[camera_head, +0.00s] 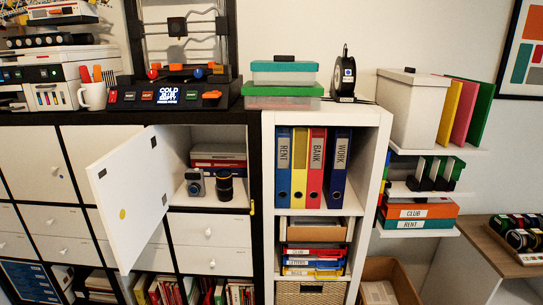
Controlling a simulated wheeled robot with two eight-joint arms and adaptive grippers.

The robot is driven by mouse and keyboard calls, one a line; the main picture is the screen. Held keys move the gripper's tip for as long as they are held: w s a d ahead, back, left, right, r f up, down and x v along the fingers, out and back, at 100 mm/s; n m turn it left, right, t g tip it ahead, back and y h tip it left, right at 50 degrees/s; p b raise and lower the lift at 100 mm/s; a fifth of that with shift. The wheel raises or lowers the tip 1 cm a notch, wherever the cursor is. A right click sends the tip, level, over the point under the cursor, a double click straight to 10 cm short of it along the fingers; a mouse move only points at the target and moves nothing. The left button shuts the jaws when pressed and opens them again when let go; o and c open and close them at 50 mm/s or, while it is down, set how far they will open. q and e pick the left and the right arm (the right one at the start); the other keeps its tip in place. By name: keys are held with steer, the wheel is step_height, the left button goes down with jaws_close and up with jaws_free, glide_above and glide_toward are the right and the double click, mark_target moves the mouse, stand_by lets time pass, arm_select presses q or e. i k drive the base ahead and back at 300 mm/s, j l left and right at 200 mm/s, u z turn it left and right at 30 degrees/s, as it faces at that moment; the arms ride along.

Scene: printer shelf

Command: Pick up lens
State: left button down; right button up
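A black cylindrical lens (225,187) with a yellowish ring stands upright in an open cabinet compartment. A small grey-blue camera (195,184) stands just left of it. The white cabinet door (128,195) is swung open to the left of the compartment. Neither of my grippers shows in the head view.
Stacked boxes (218,153) lie behind the lens. White drawers (210,229) are below. A printer (170,94) stands on top of the cabinet. Upright binders (313,170) fill the shelf to the right. A cardboard box (388,279) is at the lower right.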

mark_target(223, 178)
steer(key=i+j+z, duration=0.1)
steer(key=j+z, duration=0.2)
steer(key=j, duration=1.2)
steer(key=k+j+z, duration=0.1)
steer(key=j+z, duration=0.15)
steer(key=j, duration=1.25)
steer(key=i+l, duration=0.1)
steer(key=l, duration=0.4)
steer(key=l+z, duration=0.1)
steer(key=l, duration=0.35)
steer(key=i+l, duration=0.15)
steer(key=l, duration=0.3)
